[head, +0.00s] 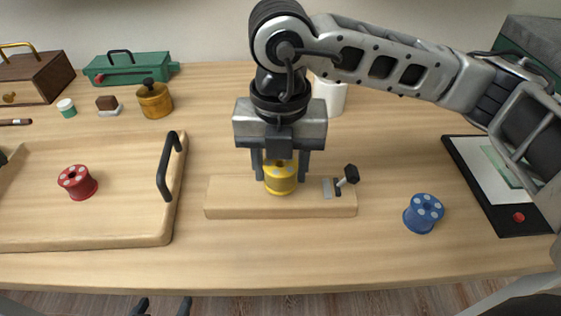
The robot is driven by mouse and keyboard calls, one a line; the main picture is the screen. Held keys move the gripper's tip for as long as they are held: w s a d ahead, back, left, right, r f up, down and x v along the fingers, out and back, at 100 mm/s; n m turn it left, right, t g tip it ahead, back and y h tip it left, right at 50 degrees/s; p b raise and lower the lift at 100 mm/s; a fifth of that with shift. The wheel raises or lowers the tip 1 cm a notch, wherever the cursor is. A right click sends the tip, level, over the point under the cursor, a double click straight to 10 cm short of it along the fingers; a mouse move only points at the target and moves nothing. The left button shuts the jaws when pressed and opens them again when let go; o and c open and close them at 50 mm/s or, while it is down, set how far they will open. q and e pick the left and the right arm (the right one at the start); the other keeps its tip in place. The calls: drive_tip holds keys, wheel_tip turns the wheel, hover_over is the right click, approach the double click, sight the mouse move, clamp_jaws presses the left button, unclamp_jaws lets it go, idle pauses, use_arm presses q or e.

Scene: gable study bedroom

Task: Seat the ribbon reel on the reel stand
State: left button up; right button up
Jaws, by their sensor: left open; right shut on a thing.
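A yellow reel (281,184) is between the fingers of my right gripper (280,172), which is shut on it and points straight down. The reel is upright at the middle of a low wooden block, which looks like the reel stand (229,197). Any post under the reel is hidden, and I cannot tell whether the reel rests fully on the block. A black-knobbed lever (349,176) and a small grey plate are at the block's right end. My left gripper (163,305) is open and empty at the bottom edge, in front of the table.
A wooden tray (125,215) with black handles holds a red reel (77,182) at left. A blue reel (423,213) stands right of the block. A black-framed board (533,218) lies far right. A white cylinder (331,97), brass pot (155,101) and green box (133,68) stand behind.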

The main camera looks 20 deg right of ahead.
use_arm(q)
drive_tip(key=shift+s+f+g+b, duration=0.2)
drive_tip(key=shift+f+b, duration=0.3)
drive_tip(key=shift+f, duration=0.25)
drive_tip(key=shift+s+f+g+b, duration=0.1)
drive_tip(key=shift+s+f+b, duration=0.1)
drive_tip(key=shift+f+b, duration=0.4)
use_arm(e)
drive_tip(key=shift+f, duration=1)
drive_tip(key=o, duration=1)
drive_tip(key=shift+o, duration=0.2)
drive_tip(key=shift+r, duration=0.1)
drive_tip(key=shift+r+p, duration=0.3)
drive_tip(key=shift+r, duration=0.55)
use_arm(q)
drive_tip(key=shift+n+t+h, duration=0.3)
drive_tip(key=shift+t, duration=0.1)
drive_tip(key=r, duration=0.3)
drive_tip(key=r+p, duration=0.1)
drive_tip(key=shift+w+d+r, duration=0.35)
drive_tip(key=shift+w, duration=0.05)
use_arm(e)
wheel_tip(320, 180, up, 14)
drive_tip(key=shift+r, duration=0.1)
